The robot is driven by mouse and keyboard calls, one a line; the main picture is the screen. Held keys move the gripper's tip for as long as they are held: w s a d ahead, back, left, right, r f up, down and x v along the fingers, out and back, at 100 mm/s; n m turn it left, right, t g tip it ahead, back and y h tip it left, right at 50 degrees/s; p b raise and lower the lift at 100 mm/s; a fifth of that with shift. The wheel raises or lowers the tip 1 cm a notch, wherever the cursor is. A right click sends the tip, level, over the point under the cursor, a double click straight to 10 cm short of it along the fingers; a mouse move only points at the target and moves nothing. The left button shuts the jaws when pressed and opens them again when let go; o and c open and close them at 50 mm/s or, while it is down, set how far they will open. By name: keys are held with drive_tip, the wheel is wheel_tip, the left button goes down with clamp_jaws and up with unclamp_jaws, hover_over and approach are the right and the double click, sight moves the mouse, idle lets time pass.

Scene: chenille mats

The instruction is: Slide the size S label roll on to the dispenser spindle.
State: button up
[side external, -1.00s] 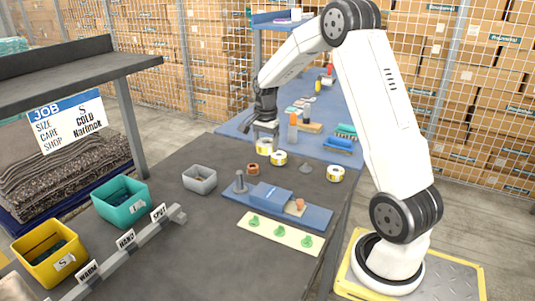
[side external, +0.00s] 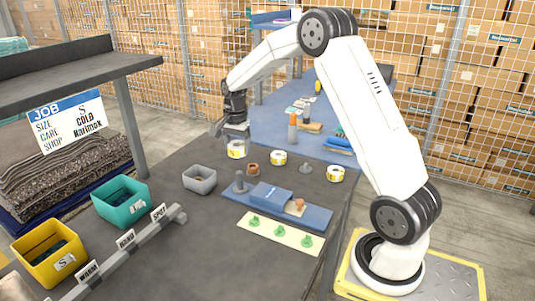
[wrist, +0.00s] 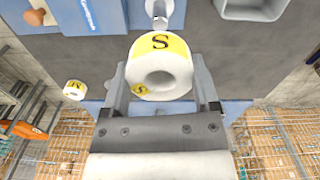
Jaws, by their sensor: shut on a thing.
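The size S label roll (wrist: 160,70) is white with a yellow band marked S. It also shows in the side view (side external: 236,150), below my gripper (side external: 236,137). The fingers of my gripper (wrist: 158,66) are shut on either side of the roll. The spindle (side external: 240,182) is a grey upright post at the left end of the blue dispenser (side external: 318,216). In the wrist view the spindle (wrist: 159,10) appears just beyond the roll's upper edge. The roll is apart from the spindle and held above the table, behind the post in the side view.
Two other label rolls (side external: 278,157) (side external: 335,174) stand on the dark table. A pale strip with green pieces (side external: 280,232) lies in front.

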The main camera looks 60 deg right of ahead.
drive_tip(key=shift+f, duration=0.2)
approach(240, 189)
drive_tip(key=shift+w+d, duration=0.3)
drive_tip(key=shift+d, duration=0.15)
drive_tip(key=shift+f, duration=3.95)
idle(2.3)
drive_tip(key=o, duration=1.2)
drive_tip(key=shift+o, duration=0.2)
drive_tip(key=shift+r, duration=0.1)
